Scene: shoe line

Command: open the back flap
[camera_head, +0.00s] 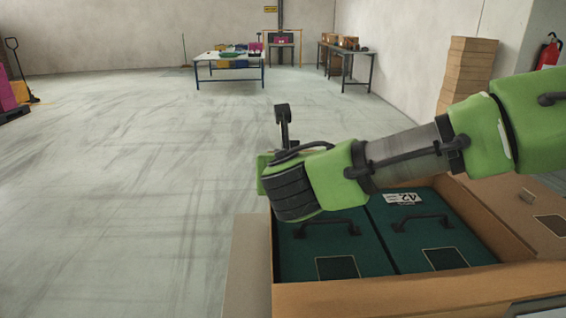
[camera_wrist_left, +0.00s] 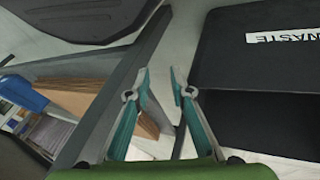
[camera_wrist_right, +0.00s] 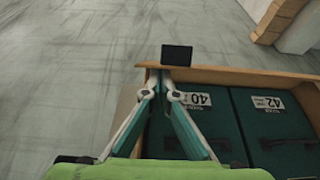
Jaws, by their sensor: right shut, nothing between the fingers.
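The open cardboard carton (camera_head: 385,297) stands at the lower right of the head view, with two dark green shoe boxes (camera_head: 325,245) inside. In the right wrist view its far rim (camera_wrist_right: 240,75) runs across the picture, and boxes labelled 40 (camera_wrist_right: 200,99) and 42 show. My right gripper (camera_wrist_right: 162,78) is shut and empty at the carton's far left corner, close to the rim; I cannot tell whether it touches. A dark square (camera_wrist_right: 177,55) lies just beyond its tips. The back flap is not clearly seen; my right arm covers that side in the head view. My left gripper (camera_wrist_left: 160,72) is open and empty.
The left flap (camera_head: 246,265) and right flap (camera_head: 525,205) are folded outward. The floor left of the carton is clear. A dark waste bin (camera_wrist_left: 250,75) and brown cardboard (camera_wrist_left: 85,100) show in the left wrist view. Stacked cartons (camera_head: 466,75) stand against the wall.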

